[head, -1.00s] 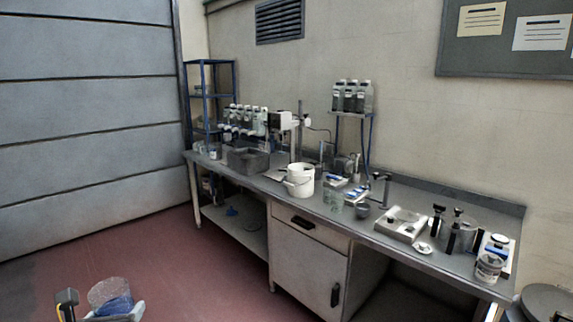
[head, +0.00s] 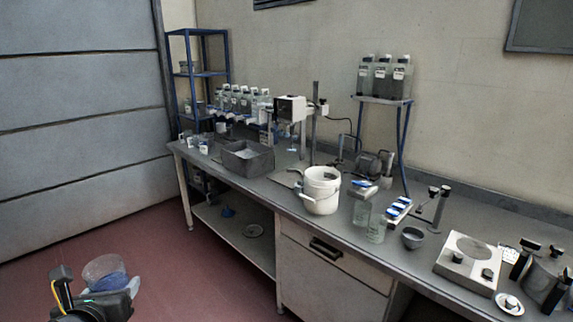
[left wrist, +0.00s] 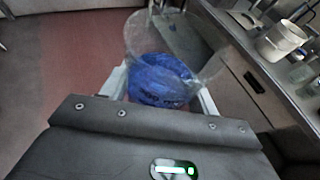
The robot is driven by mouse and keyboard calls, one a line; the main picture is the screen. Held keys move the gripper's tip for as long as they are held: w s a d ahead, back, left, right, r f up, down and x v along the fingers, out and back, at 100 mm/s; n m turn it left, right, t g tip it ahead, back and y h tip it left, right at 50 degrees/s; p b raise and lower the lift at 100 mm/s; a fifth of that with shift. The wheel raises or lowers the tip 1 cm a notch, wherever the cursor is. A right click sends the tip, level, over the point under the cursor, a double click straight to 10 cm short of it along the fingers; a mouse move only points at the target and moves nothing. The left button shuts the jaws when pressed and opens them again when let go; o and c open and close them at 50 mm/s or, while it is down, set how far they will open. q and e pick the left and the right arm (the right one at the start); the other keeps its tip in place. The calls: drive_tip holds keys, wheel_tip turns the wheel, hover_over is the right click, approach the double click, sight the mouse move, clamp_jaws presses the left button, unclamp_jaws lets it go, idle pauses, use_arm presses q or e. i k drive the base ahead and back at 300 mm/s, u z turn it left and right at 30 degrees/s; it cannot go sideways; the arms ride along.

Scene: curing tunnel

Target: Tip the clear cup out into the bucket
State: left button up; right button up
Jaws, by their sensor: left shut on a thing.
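The clear cup (head: 104,267) has blue contents in its lower part. My left gripper (head: 108,284) is shut on it at the lower left of the head view, in front of the bench and over the red floor. In the left wrist view the cup (left wrist: 152,40) stands between the two fingers, its clear wall rising above the blue contents. The white bucket (head: 320,192) stands on the bench near its front edge, to the right of and beyond the cup. It also shows at the upper right of the left wrist view (left wrist: 281,43). My right gripper is not in view.
The steel bench (head: 270,186) runs along the wall. A grey bin (head: 247,158) stands left of the bucket. Clear containers (head: 377,229), a small dark bowl (head: 412,238) and a flat scale-like device (head: 468,262) stand to its right. The floor (head: 190,255) before the bench is clear.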

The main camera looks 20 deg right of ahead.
sight(321, 190)
drive_tip(key=i, duration=1)
drive_tip(key=u, duration=2.45)
drive_tip(key=k, duration=0.6)
drive_tip(key=z, duration=3.3)
